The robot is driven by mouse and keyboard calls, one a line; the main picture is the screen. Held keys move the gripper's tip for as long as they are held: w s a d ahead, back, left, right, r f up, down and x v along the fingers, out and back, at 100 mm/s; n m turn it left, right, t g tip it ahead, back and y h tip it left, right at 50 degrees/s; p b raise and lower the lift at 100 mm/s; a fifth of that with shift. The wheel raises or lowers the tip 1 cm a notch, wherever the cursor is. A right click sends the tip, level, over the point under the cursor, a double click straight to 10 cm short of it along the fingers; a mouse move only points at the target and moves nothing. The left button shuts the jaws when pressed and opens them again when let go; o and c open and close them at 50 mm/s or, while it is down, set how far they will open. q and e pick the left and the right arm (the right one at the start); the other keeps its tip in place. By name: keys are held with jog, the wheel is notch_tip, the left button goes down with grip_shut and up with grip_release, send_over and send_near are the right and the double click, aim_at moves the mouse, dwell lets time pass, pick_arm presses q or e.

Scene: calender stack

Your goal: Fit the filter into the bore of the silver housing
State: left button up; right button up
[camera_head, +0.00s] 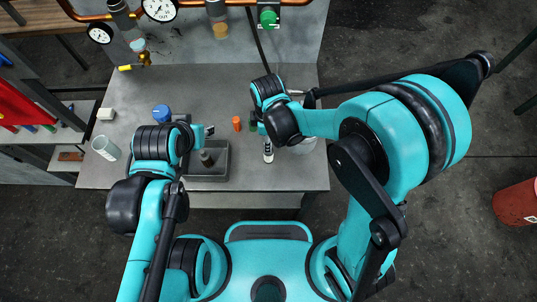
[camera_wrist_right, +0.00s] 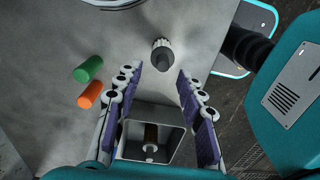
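No part can be identified for certain as the filter or the silver housing. A grey-and-white cylinder with a ribbed end (camera_head: 268,153) stands on the table; the right wrist view shows it too (camera_wrist_right: 162,54). My right gripper (camera_wrist_right: 161,73) is open, with the purple pads apart and nothing between them; this cylinder lies beyond its fingertips. A round silvery rim (camera_wrist_right: 112,3) is cut off at the top of that view. A grey open bin (camera_head: 208,177) holds a dark cylinder (camera_head: 206,158), brown with a metal end in the wrist view (camera_wrist_right: 151,136). My left gripper (camera_head: 208,131) is above the bin's far edge; its fingers are too small to read.
A blue knob-like part (camera_head: 161,112), a clear cup (camera_head: 105,148) and a white block (camera_head: 105,114) are at the left. Pipes and gauges (camera_head: 160,8) line the back.

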notch_tip(320, 180, down, 4)
jog(key=shift+s+r+b, duration=0.15)
jog(key=shift+b, duration=0.35)
jog(key=shift+c, duration=0.3)
grip_shut()
jog(key=shift+r, duration=0.1)
